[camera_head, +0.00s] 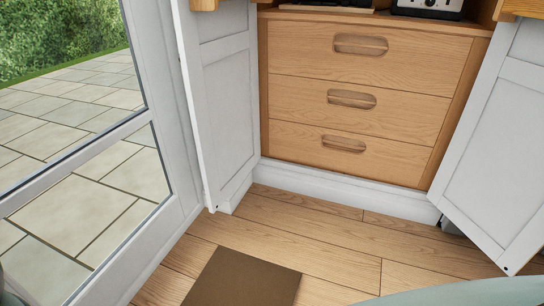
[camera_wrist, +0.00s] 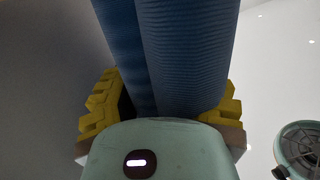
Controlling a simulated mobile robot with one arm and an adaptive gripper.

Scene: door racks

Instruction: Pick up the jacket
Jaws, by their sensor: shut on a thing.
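The jacket (camera_wrist: 190,50) shows in the wrist view as dark blue, finely ribbed cloth in two long folds. It runs up out of the top of the picture, so most of it is hidden. My gripper (camera_wrist: 165,103) has its yellow toothed fingers on the left and right sides of the cloth, shut on it. The lower end of the cloth is hidden behind the pale green gripper body. The head view shows neither the jacket nor my gripper.
In the head view, a white-framed glass door (camera_head: 160,180) stands at the left, with paving outside. Two white cupboard doors (camera_head: 225,95) (camera_head: 500,140) stand open around wooden drawers (camera_head: 350,98). A brown mat (camera_head: 243,280) lies on the wooden floor (camera_head: 290,240). The floor before the drawers is clear.

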